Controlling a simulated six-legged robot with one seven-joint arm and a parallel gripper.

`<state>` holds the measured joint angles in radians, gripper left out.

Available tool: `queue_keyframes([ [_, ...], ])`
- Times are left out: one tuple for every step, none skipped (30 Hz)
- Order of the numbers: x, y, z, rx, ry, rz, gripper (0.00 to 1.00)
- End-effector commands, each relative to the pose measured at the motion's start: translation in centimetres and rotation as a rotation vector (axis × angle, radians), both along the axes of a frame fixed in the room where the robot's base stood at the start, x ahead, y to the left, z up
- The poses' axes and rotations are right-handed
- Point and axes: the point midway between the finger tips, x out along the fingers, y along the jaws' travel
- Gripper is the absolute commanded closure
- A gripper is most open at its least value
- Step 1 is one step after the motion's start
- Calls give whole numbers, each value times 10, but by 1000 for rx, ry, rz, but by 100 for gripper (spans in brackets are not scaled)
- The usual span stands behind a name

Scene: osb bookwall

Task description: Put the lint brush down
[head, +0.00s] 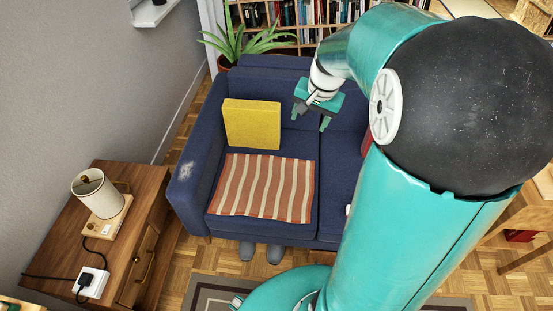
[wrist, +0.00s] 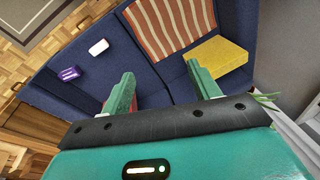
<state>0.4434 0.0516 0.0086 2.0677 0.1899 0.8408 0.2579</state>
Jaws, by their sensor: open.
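My gripper (head: 311,118) is open above the back part of the blue sofa (head: 265,148). In the wrist view, its two fingers (wrist: 161,69) are spread with nothing between them. A small purple item with a pale mark (wrist: 68,73) and a small white item (wrist: 98,47) lie apart on the sofa seat, both away from the fingers. I cannot tell for sure which of them is the lint brush. In the head view, only a sliver of a white item (head: 348,209) shows beside my arm, which hides that part of the seat.
A striped blanket (head: 264,187) and a yellow cushion (head: 252,124) are on the sofa's left side. A pale fuzzy patch (head: 187,170) marks the left armrest. A wooden cabinet (head: 150,215) with a lamp (head: 99,193) stands at left. A plant (head: 243,42) and bookshelves are behind.

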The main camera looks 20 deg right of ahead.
Motion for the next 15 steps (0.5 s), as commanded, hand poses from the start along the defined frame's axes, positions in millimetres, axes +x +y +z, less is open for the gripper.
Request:
queue_keyframes([
  [-9,21,17,-28,-24,63,39],
  [-14,31,24,-42,-35,98,39],
  [-22,44,33,-63,-48,145,39],
  [-29,54,40,-77,-58,180,39],
  [-35,63,46,-92,-70,215,39],
  [-44,75,53,-112,-84,260,39],
  [-51,83,58,-127,-95,294,39],
  [-59,92,63,-142,-107,328,39],
  [-69,103,69,-162,-123,373,39],
  [-77,110,73,-176,-134,406,39],
  [-84,117,76,-192,-147,441,39],
  [-95,126,80,-211,-164,484,39],
  [-103,133,82,-226,-175,517,39],
  [-111,139,85,-240,-187,549,39],
  [-122,146,87,-257,-203,588,39],
])
